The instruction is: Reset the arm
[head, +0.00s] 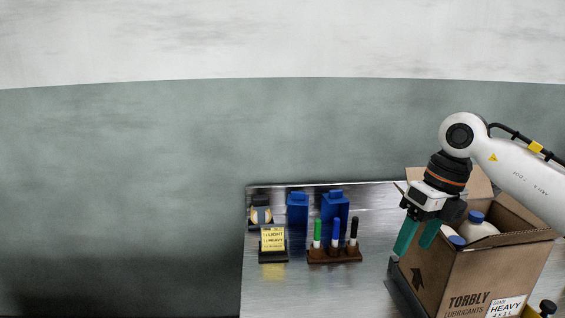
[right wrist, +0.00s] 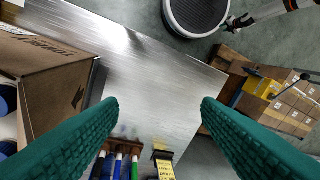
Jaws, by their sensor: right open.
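My right gripper (head: 418,238) is open and empty, its teal fingers hanging above the metal table beside the left wall of the cardboard box (head: 437,284). In the right wrist view its two fingers (right wrist: 160,115) are wide apart with bare table between them. My right arm comes in from the right, above the box. My left gripper is in neither view.
The open box holds white bottles with blue caps (head: 478,226). A wooden rack (head: 334,256) with green, blue and black markers, blue containers (head: 297,210) and a yellow note on a stand (head: 273,240) occupy the left of the metal table (head: 262,296). The table's front middle is clear.

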